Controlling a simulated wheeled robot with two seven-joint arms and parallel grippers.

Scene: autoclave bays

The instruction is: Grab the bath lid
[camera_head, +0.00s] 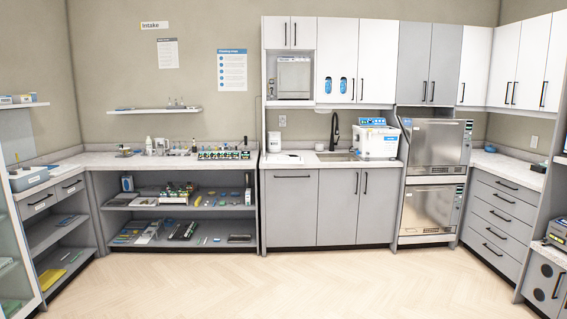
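A white box-shaped bath (378,147) with a blue front panel stands on the counter right of the sink. A flat blue and white piece on its top (373,122) looks like the bath lid, but it is too small to tell for sure. Neither of my grippers is in view. No arm shows in the picture.
The sink with a black faucet (335,131) is left of the bath. Two stacked steel autoclaves (436,145) stand to its right. Open shelves (230,222) with many small items are at the left. The wooden floor (280,290) in front is clear.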

